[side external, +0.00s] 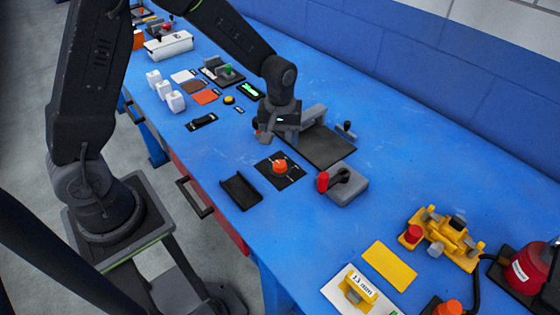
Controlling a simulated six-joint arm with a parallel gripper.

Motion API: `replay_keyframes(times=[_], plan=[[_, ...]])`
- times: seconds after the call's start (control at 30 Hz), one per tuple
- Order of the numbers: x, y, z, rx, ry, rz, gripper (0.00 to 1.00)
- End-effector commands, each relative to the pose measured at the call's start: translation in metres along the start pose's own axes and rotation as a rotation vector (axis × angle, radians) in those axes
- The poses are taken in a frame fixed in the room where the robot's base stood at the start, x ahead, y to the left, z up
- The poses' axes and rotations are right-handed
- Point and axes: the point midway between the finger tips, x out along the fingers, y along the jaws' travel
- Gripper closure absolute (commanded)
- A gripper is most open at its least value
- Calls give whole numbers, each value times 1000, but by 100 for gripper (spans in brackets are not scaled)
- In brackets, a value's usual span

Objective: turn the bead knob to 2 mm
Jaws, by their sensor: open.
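An orange knob (279,167) sits on a square black plate (292,179) with small white marks, near the middle of the blue table. A second orange knob (447,308) is cut off by the bottom edge, beside the yellow parts. I cannot read which one is the bead knob, nor its setting. My gripper (263,134) is open and points down, behind and slightly left of the middle knob, apart from it. It is in front of a grey block, and its fingertips are small and dark here.
A dark plate with a grey block (313,115) stands right of my gripper. A grey box with a red-ended lever (345,187) is right of the middle knob. A black tray (240,190) lies left. A yellow fixture (443,238) and red canister (528,268) are at right.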

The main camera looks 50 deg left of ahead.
Motion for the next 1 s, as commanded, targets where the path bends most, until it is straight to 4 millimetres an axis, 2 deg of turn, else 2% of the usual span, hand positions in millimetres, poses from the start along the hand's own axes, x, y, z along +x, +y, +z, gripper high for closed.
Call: replay_keyframes(times=[0.03, 0.2, 0.4, 0.6, 0.87, 1.0], plan=[[12, -1, 1, 1, -4, -4, 36], [47, -1, 1, 1, -3, -3, 36], [76, -1, 1, 2, -2, -3, 36], [89, 0, 0, 2, 0, 0, 36], [90, 0, 0, 2, 1, 1, 36], [89, 0, 0, 2, 1, 0, 47]])
